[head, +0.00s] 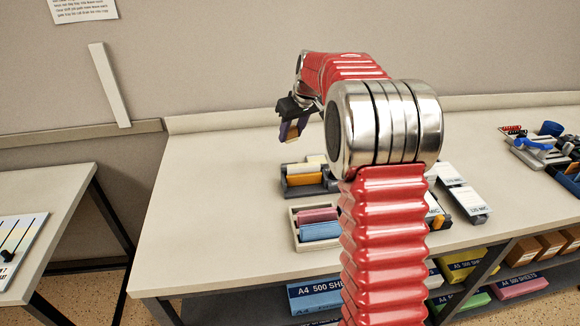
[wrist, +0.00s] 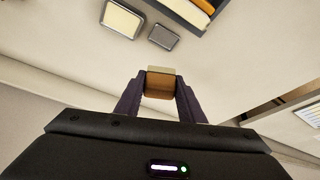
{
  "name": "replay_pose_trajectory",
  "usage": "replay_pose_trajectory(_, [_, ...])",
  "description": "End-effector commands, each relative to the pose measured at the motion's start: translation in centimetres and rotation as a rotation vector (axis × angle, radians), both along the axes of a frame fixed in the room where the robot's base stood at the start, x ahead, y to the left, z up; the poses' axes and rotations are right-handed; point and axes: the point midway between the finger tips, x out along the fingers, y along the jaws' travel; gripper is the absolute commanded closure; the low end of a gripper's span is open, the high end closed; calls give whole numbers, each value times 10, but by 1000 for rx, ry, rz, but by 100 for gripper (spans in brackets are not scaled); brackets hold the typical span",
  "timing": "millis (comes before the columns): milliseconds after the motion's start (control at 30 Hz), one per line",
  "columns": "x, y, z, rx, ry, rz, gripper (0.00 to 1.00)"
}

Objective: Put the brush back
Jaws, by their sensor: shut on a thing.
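My gripper (wrist: 160,88) is shut on a small block with a brown wooden body and a pale top, which looks like the brush (wrist: 160,84). In the head view my gripper (head: 291,131) holds the brush (head: 292,134) in the air over the left part of the long counter (head: 210,200). The brush is clear of the counter and of the trays. My arm hides part of the counter's middle. I cannot tell which spot is the brush's own place.
A dark tray (head: 311,190) holds yellow and cream blocks. White-topped boxes (head: 468,201) lie right of my arm. Clutter, including a blue cup (head: 551,129), stands far right. The counter's left part is bare.

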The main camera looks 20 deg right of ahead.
Motion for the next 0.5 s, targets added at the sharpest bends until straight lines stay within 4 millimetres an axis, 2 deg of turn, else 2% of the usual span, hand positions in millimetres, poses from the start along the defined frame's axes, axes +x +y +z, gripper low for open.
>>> replay_pose_trajectory(333, [0,1,-49,1,3,1,93])
replay_pose_trajectory(500, [0,1,-61,0,1,2,93])
